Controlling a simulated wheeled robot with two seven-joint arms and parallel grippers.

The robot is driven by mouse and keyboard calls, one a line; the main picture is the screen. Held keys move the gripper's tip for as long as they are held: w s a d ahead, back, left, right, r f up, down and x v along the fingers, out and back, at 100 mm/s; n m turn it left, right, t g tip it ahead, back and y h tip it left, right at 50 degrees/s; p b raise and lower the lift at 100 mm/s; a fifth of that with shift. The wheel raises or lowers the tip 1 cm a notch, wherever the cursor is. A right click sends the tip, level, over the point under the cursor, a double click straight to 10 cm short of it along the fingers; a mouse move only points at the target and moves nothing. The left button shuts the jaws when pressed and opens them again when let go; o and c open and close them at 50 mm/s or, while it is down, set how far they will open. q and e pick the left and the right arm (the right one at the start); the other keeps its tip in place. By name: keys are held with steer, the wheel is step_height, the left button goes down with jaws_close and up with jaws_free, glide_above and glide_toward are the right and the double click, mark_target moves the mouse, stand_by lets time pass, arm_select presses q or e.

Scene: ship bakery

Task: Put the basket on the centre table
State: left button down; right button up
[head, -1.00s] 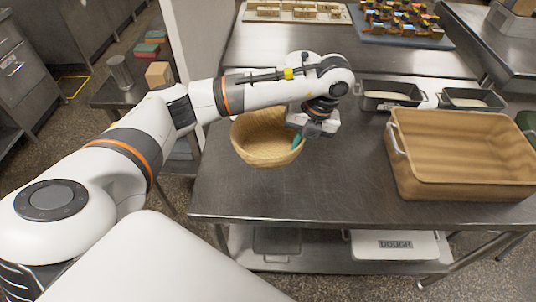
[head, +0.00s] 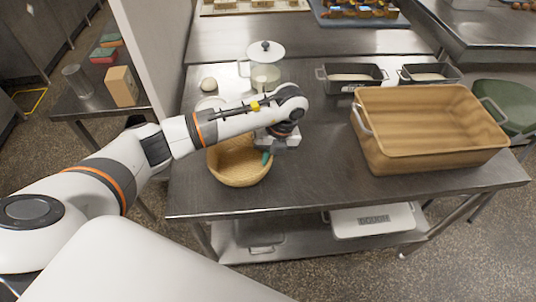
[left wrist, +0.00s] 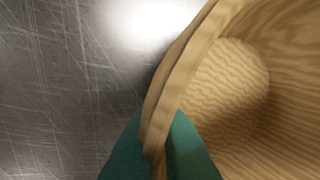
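The woven tan basket (head: 236,168) is at the left front of the steel table (head: 310,185), open side up. I cannot tell for sure whether its base rests on the table or is just above it. My left gripper (head: 267,156) is at the basket's right rim. In the left wrist view the teal fingers (left wrist: 160,150) lie on either side of the basket's rim (left wrist: 178,85), one inside and one outside, close against it. The arm hides the basket's back edge. My right gripper is out of view.
A large wooden bin (head: 430,145) stands on the right of the table. The middle of the table is clear.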

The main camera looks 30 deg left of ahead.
arm_select(q)
steer(key=c, duration=1.6)
jaws_free()
steer(key=shift+o, duration=0.2)
steer(key=shift+w+d+r, duration=0.1)
steer(key=shift+r, duration=0.25)
steer(key=v, duration=1.1)
steer(key=shift+b, duration=0.35)
steer(key=shift+r, duration=0.1)
